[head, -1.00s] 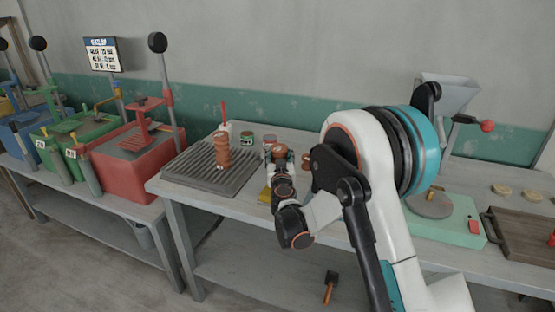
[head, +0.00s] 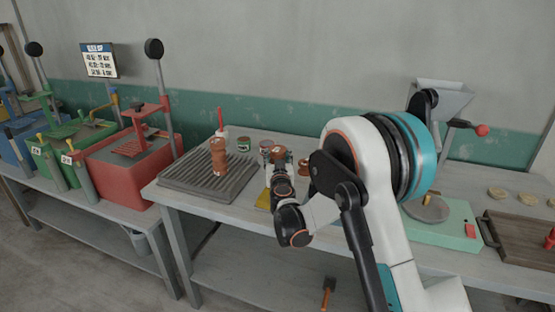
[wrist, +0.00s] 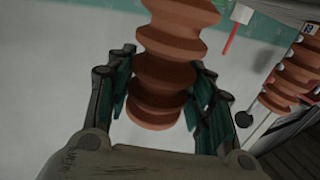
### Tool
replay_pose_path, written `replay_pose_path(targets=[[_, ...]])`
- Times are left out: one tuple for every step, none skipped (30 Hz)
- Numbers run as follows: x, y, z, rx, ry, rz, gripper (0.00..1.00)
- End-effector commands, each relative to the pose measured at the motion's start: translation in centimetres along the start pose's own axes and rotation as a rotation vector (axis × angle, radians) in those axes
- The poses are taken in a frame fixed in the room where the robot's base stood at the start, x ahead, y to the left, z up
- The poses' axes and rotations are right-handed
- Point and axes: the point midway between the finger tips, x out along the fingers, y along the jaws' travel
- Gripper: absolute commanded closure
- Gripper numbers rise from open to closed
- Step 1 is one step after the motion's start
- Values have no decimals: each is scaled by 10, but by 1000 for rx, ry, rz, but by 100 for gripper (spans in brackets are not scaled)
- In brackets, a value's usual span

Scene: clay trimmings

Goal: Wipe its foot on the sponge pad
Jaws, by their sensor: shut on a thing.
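My gripper (wrist: 160,105) is shut on a ribbed terracotta clay piece (wrist: 175,45), its fingers on either side of it in the wrist view. In the head view my gripper (head: 279,158) is over the table, right of the grooved rack, and my wrist largely hides the held piece. A yellow pad (head: 263,200), likely the sponge pad, lies near the table's front edge, partly behind my wrist. Whether the held piece's foot touches it is hidden. Another ribbed terracotta piece (head: 219,158) with a tag stands on the rack; a similar one shows in the wrist view (wrist: 292,75).
The grey grooved rack (head: 190,183) is left of my gripper. A bottle with a red tip (head: 221,132) and a green jar (head: 243,144) stand behind. A mint-green scale-like device (head: 450,233) and a brown tray (head: 520,240) are at right. Red press (head: 125,165) at left.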

Motion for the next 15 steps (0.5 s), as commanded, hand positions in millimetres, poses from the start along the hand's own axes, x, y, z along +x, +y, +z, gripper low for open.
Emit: replay_pose_path(targets=[[0,0,-5,0,0,0,95],[0,0,-7,0,0,0,95],[0,0,-10,0,0,0,95],[0,0,-11,0,0,0,95],[0,0,-13,0,0,0,95],[0,0,-16,0,0,0,95],[0,0,-17,0,0,0,95],[0,0,-19,0,0,0,95],[0,0,-22,0,0,0,95],[0,0,-23,0,0,0,95],[0,0,-25,0,0,0,95],[0,0,-28,0,0,0,95],[0,0,-29,0,0,0,95],[0,0,-31,0,0,0,95],[0,0,-33,0,0,0,95]])
